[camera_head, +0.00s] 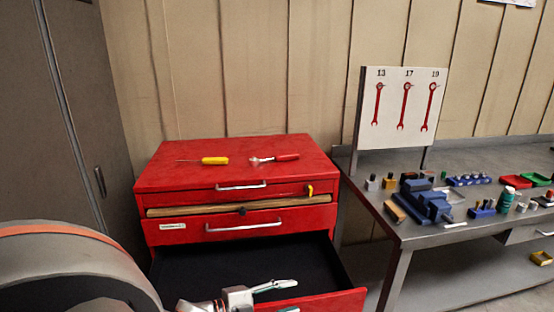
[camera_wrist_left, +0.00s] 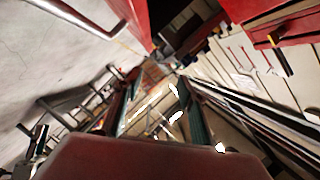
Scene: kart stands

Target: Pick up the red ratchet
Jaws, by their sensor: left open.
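The red ratchet (camera_head: 275,158) has a red handle and a silver head at its left end. It lies flat on top of the red tool chest (camera_head: 236,178), in the head view. My left gripper (camera_head: 284,296) is low in the head view, over the open bottom drawer, well below and in front of the ratchet. It is open and empty; its two fingers also show in the left wrist view (camera_wrist_left: 156,104). I cannot make out the ratchet in the left wrist view. My right gripper is not in view.
A yellow screwdriver (camera_head: 212,160) lies left of the ratchet. The chest's open drawer (camera_head: 330,279) juts out in front. A grey workbench (camera_head: 410,236) with a blue vise (camera_head: 426,204) and small parts stands right, beneath a white wrench board (camera_head: 402,112). A grey cabinet (camera_head: 65,120) stands left.

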